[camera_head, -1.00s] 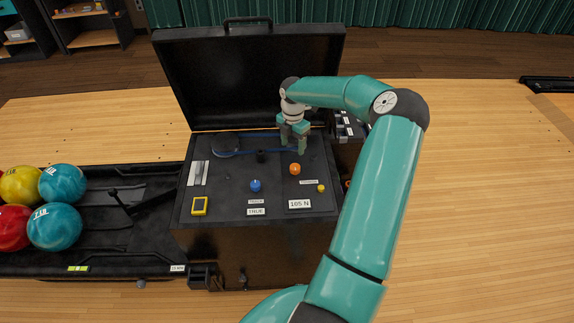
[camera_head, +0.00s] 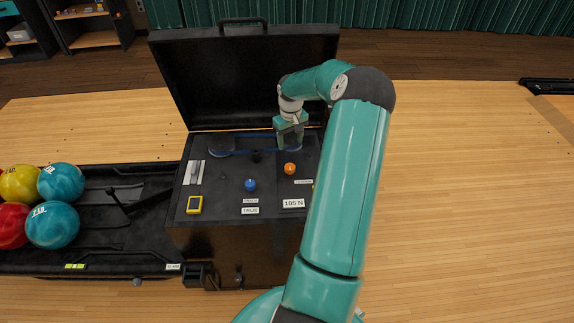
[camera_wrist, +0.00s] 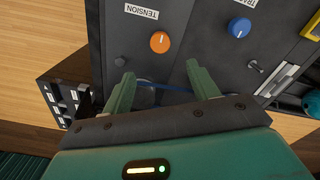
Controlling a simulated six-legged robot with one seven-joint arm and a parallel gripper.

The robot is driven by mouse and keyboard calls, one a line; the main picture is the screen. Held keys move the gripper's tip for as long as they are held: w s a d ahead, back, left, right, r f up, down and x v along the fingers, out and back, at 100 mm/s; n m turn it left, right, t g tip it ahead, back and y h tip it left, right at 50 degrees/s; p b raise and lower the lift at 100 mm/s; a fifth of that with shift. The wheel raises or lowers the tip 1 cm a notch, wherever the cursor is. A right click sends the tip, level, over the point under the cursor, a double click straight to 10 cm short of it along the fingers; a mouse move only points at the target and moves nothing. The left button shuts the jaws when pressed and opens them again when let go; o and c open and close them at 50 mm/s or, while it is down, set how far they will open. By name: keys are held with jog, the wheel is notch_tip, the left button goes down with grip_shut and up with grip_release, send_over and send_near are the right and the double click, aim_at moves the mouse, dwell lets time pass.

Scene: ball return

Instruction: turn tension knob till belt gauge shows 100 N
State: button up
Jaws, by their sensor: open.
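The orange tension knob (camera_head: 290,169) sits on the black machine panel (camera_head: 225,205). It also shows in the wrist view (camera_wrist: 159,42) beside the label "TENSION" (camera_wrist: 141,12), with a pale pointer mark. The belt gauge plate (camera_head: 293,203) reads 105 N. The blue belt (camera_head: 240,152) runs across the back of the panel. My gripper (camera_head: 289,146) is above the back right of the panel, behind the orange knob. In the wrist view its two fingers (camera_wrist: 160,80) are apart with nothing held, and the knob lies beyond their tips, not between them.
A blue knob (camera_head: 250,185) with a "TRUE" plate (camera_head: 250,211) is left of the orange one. A yellow device (camera_head: 195,205) lies at the panel's front left. The raised lid (camera_head: 235,75) stands behind. Bowling balls (camera_head: 52,224) are at the left.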

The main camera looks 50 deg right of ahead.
aim_at(291, 166)
notch_tip(291, 166, down, 13)
jog(key=shift+r, duration=0.1)
jog(key=shift+c, duration=0.3)
jog(key=c, duration=0.9)
jog(key=shift+n, duration=0.3)
jog(key=n, duration=0.3)
jog(key=shift+d+n, duration=0.15)
jog(key=shift+n, duration=1.95)
